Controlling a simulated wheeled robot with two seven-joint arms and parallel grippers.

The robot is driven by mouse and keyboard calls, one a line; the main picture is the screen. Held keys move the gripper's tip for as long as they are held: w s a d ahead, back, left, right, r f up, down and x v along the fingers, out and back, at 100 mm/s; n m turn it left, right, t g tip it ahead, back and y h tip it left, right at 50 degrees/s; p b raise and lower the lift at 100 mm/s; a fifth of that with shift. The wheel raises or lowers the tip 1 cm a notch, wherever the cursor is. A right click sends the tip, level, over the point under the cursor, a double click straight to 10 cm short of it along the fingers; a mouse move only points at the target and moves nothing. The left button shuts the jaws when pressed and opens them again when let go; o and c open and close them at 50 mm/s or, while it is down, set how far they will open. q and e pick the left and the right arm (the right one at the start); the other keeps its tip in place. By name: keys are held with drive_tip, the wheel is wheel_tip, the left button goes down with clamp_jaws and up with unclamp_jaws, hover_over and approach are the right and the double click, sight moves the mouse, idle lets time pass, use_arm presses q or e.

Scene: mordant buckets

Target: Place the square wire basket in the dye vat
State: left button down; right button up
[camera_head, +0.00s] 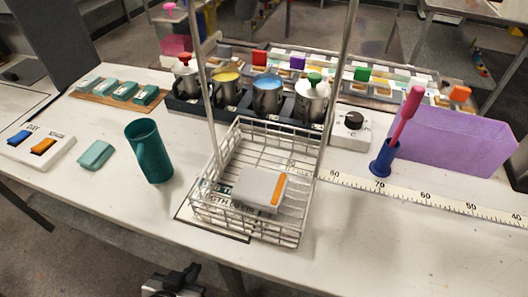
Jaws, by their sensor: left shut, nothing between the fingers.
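The square wire basket (300,226) stands upright on the white table at front centre, over a black-outlined marking. Its two tall handle rods rise out of the top of the picture. A grey block with an orange stripe (260,188) shows inside it. An open-topped purple tub (455,143) at the right looks like the dye vat; its inside is mostly hidden. My left gripper (176,284) is at the bottom edge, in front of the table and apart from the basket. It is shut and empty, and partly cut off. My right gripper is out of view.
A green mug (148,152) stands left of the basket. A dark rack (185,108) of metal pots is behind it, beside a white dial box (350,130). A pink-handled tool in a blue holder (383,160) stands before the tub. The front right table is mostly clear.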

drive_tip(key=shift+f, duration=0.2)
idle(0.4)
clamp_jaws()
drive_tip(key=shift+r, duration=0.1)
